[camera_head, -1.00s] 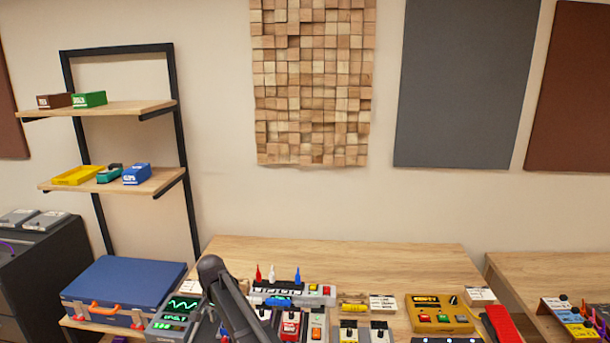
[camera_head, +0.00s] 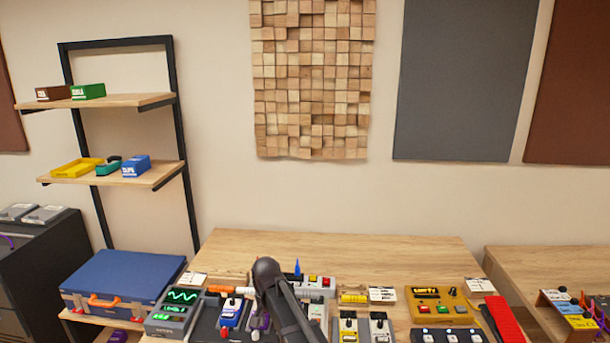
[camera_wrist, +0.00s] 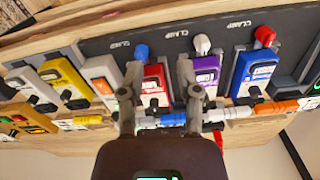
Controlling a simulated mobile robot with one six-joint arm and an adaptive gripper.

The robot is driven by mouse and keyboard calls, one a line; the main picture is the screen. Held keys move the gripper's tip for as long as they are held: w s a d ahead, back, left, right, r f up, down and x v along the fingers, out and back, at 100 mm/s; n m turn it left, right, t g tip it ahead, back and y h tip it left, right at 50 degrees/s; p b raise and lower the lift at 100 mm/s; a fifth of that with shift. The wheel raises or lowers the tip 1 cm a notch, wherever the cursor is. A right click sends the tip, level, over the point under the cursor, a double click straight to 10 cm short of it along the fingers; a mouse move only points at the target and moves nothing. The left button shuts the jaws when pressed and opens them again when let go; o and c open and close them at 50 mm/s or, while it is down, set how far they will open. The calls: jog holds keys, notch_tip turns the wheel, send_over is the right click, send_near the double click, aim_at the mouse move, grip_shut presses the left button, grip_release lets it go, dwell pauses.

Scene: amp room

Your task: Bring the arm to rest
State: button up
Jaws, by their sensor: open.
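My arm (camera_head: 285,302) stands over the front of the wooden table in the head view and covers part of the pedals behind it. The gripper itself is not clearly seen there. In the wrist view my gripper (camera_wrist: 158,100) is open, with its two grey fingers apart and nothing seen held. Beyond the fingers lies a dark board (camera_wrist: 165,45) marked with the word CLAMP. A red pedal (camera_wrist: 155,85) shows between the fingers, and a purple pedal (camera_wrist: 208,75) and a blue pedal (camera_wrist: 252,75) show to the right. Contact with the pedals cannot be told.
The table (camera_head: 340,252) is clear at the back. A gold box (camera_head: 438,307) and a red pedal-like item (camera_head: 506,322) stand at its right. A blue case (camera_head: 122,284) lies at the left, below a shelf rack (camera_head: 170,120) with small boxes.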

jog(key=s+d+f+b, duration=0.1)
jog(key=s+d, duration=0.4)
jog(key=d, duration=0.4)
jog(key=s+d+f+n+b, duration=0.1)
jog(key=s+d+f+b, duration=0.1)
jog(key=s+d, duration=0.3)
jog(key=s+d+f+n+b, duration=0.1)
jog(key=s+d, duration=0.4)
jog(key=d, duration=0.8)
jog(key=shift+s+d+f+b, duration=0.15)
jog(key=shift+d+f+b, duration=0.15)
jog(key=shift+f, duration=0.3)
jog(key=shift+a, duration=0.1)
